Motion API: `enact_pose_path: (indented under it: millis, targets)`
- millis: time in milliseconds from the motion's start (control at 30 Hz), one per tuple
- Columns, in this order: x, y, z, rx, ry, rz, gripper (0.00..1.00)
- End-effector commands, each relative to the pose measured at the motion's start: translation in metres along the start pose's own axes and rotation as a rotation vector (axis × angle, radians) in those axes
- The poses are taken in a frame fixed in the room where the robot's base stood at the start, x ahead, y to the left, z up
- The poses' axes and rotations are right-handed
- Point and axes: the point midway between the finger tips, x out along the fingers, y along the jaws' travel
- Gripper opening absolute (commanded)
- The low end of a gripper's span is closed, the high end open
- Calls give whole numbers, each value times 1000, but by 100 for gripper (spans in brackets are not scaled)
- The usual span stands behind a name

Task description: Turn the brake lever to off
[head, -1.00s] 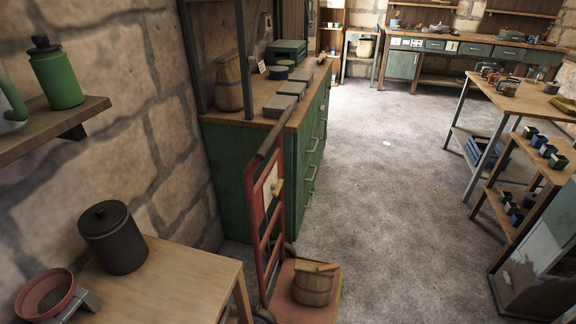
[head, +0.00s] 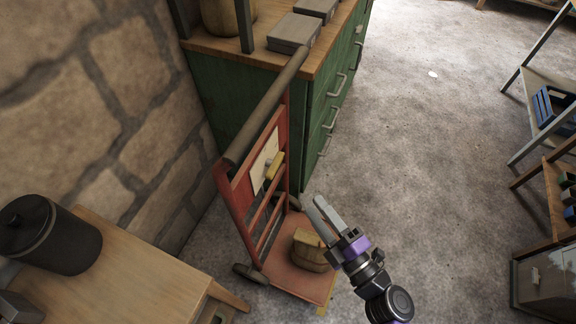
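A red hand cart (head: 232,205) stands between the green cabinet and the wooden table. A pale panel (head: 264,158) is fixed on its upright frame. A short yellow lever (head: 275,166) sticks out from this panel; it looks like the brake lever. Any off marking is too small to read. My gripper (head: 314,203) is in front of the cart, to the right of and below the lever and apart from it. Its two grey fingers lie close together in this view, with nothing seen between them. Whether they are open or shut is unclear.
The green cabinet (head: 240,105) stands behind the cart. A wooden table (head: 150,265) with a dark pot (head: 50,235) is at the left. The floor (head: 430,170) to the right is clear.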

Motion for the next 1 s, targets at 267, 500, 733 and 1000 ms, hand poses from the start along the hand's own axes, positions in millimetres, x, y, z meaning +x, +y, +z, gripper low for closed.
enact_pose_path:
  millis: [267, 500, 733, 1000]
  targets:
    - [76, -16, 11, -234, 149, -91, 40]
    - [99, -21, 10, -275, 177, -111, 40]
    - [134, -26, 4, -274, 176, -110, 40]
    - [161, -30, 0, -273, 174, -110, 40]
